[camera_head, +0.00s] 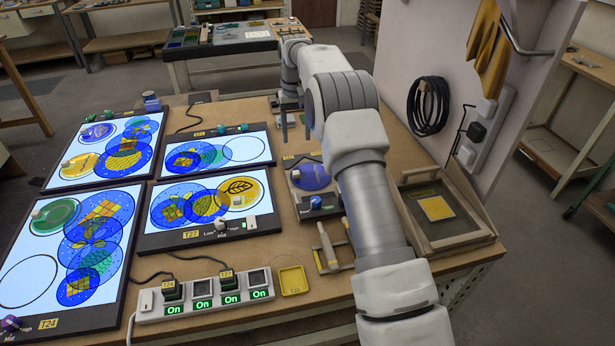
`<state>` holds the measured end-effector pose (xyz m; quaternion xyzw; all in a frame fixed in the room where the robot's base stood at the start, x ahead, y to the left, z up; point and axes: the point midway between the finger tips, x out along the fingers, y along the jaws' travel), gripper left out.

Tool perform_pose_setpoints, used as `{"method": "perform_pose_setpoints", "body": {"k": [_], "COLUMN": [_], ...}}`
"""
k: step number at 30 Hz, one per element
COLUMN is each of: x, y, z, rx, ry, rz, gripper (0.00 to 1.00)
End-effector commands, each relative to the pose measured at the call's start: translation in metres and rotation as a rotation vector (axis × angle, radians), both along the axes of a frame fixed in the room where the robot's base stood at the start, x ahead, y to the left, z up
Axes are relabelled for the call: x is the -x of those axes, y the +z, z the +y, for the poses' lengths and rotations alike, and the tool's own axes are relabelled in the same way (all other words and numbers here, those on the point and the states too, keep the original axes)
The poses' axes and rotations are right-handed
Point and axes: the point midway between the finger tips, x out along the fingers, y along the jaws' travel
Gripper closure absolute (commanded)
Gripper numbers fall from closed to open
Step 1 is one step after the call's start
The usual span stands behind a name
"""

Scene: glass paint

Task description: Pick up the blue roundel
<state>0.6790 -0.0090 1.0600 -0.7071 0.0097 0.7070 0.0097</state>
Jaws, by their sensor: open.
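A blue roundel (314,176) with a small pale knob lies on a small grey device with a blue dial, beside my forearm. My gripper (295,134) is open and points down over the table behind the grey device, apart from both blue discs. Its fingers look empty. My arm hides part of the table to the right of the device.
Lit panels with patterned discs fill the left side. A power strip (203,299) with plugs and cables lies in front, beside a small yellow tray (293,281). A wooden frame (415,225) stands right of my arm, near the upright board (440,60).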

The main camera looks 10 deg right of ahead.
Motion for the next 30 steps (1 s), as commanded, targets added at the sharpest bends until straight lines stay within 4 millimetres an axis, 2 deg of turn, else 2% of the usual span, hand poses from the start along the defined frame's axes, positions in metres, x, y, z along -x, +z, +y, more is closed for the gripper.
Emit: {"method": "perform_pose_setpoints", "body": {"k": [1, 3, 9, 12, 19, 27, 30], "x": [0.001, 0.001, 0.0, 0.0, -0.002, -0.007, -0.007], "y": [-0.014, -0.029, -0.068, -0.08, -0.094, -0.13, -0.137], "z": [0.0, 0.0, 0.0, 0.0, 0.001, 0.003, 0.003], "rx": [0.0, 0.0, 0.0, 0.0, 0.0, 0.0, 0.0], "ry": [0.0, 0.0, 0.0, 0.0, 0.0, 0.0, 0.0], "rz": [0.005, 0.005, 0.003, 0.001, 0.001, 0.002, 0.001], "gripper": [0.38, 0.38, 0.38, 0.38, 0.38, 0.38, 0.38]}}
